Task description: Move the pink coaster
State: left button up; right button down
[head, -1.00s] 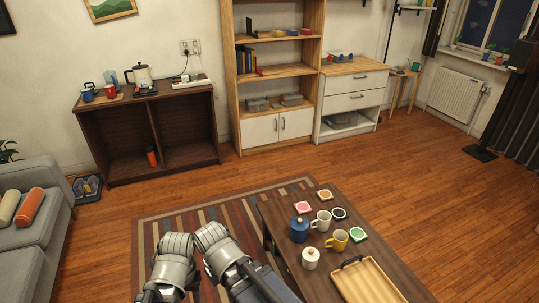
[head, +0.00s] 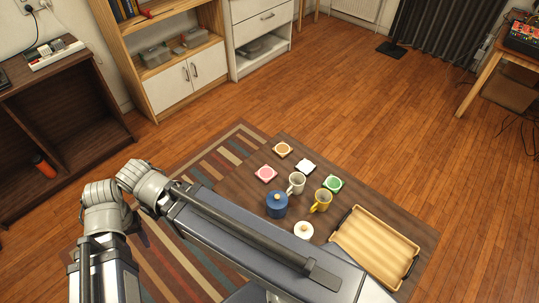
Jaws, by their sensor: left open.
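The pink coaster (head: 265,173) lies flat near the left edge of the low dark table (head: 232,183), with nothing on it. An orange coaster (head: 282,149) lies behind it. My left arm is folded across the lower left. My right gripper is not in view.
A blue lidded jar (head: 277,205), a white mug (head: 296,184), a yellow mug (head: 321,201) and a white lidded jar (head: 303,230) stand near the coasters. A wooden tray (head: 378,248) with dark handles fills the table's right part. Open wood floor surrounds the striped rug (head: 200,165).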

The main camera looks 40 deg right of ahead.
aim_at(266, 173)
jog(key=i+z, duration=0.4)
jog(key=i+j+z, duration=0.15)
jog(key=z, duration=0.2)
jog(key=i+j+z, duration=0.25)
jog(key=z, duration=0.15)
jog(key=i+j+z, duration=0.25)
jog(key=j+z, duration=0.15)
jog(key=i+j+z, duration=0.2)
jog(key=j+z, duration=0.25)
jog(key=i+j+z, duration=0.15)
jog(key=j+z, duration=0.25)
jog(key=j, duration=0.35)
jog(key=j+z, duration=0.45)
jog(key=j, duration=0.15)
